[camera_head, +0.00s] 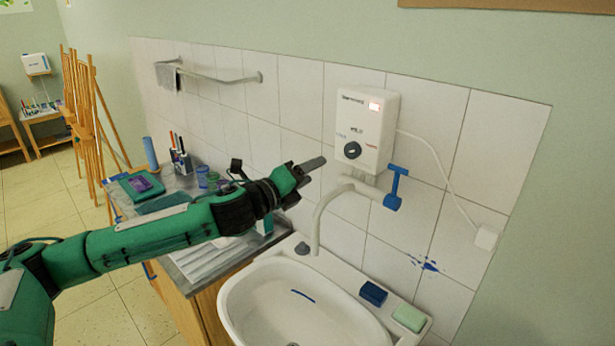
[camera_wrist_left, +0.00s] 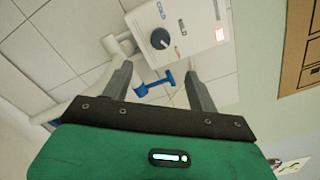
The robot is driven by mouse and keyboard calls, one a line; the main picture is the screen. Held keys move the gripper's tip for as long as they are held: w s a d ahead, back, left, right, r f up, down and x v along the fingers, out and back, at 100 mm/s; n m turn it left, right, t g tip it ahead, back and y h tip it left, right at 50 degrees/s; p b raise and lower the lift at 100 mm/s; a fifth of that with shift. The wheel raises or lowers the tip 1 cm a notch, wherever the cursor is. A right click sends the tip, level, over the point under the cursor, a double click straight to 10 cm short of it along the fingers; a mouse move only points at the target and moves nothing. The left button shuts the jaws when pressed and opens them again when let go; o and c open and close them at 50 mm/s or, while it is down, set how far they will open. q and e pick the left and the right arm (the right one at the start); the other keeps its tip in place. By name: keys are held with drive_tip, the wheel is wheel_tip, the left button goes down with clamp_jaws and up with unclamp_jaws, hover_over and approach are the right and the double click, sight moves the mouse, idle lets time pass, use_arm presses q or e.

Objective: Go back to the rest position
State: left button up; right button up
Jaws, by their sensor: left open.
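My left arm is green and reaches in from the left in the head view. Its gripper (camera_head: 312,166) is held up in front of the tiled wall, left of the white water heater (camera_head: 363,130). In the left wrist view the two grey fingers (camera_wrist_left: 160,88) stand apart with nothing between them. The water heater with its dark knob (camera_wrist_left: 178,32) and the blue tap lever (camera_wrist_left: 155,83) show beyond the fingers, apart from them. My right gripper is in neither view.
A white sink (camera_head: 240,300) with a curved spout (camera_head: 318,220) stands below. A dark blue sponge (camera_head: 373,293) and a green soap bar (camera_head: 409,317) lie on its rim. A counter (camera_head: 200,262) with art supplies is under my arm. Wooden easels (camera_head: 85,120) stand at the far left.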

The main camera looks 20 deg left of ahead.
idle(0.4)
use_arm(q)
drive_tip(key=s+d+f+n+g+y, duration=0.1)
drive_tip(key=s+d+f+n, duration=0.25)
drive_tip(key=f, duration=0.25)
drive_tip(key=s+d+f+n+g+y, duration=0.1)
drive_tip(key=s+d+f+n+g, duration=0.1)
drive_tip(key=s+f+n, duration=0.4)
drive_tip(key=s+d+f+n+g+y, duration=0.1)
drive_tip(key=d+f+n, duration=0.15)
drive_tip(key=f, duration=0.45)
drive_tip(key=s+a+f+n+g+y, duration=0.2)
drive_tip(key=s+f+n+g, duration=0.45)
drive_tip(key=s, duration=0.75)
drive_tip(key=s+a+f+n+g+y, duration=0.1)
drive_tip(key=s+a+f+n+g, duration=0.15)
drive_tip(key=s+f+n, duration=0.9)
wheel_tip(320, 180, down, 28)
drive_tip(key=s+d+m+g, duration=0.1)
drive_tip(key=s+m+g, duration=0.1)
drive_tip(key=m, duration=0.1)
drive_tip(key=s+a+f, duration=0.1)
drive_tip(key=s+f, duration=0.8)
drive_tip(key=f, duration=0.1)
drive_tip(key=s+a+f+g, duration=0.1)
drive_tip(key=s+a+f, duration=0.1)
drive_tip(key=s+f, duration=0.8)
drive_tip(key=shift+a+f+m, duration=0.25)
drive_tip(key=shift+f+m, duration=0.05)
drive_tip(key=shift+f, duration=0.3)
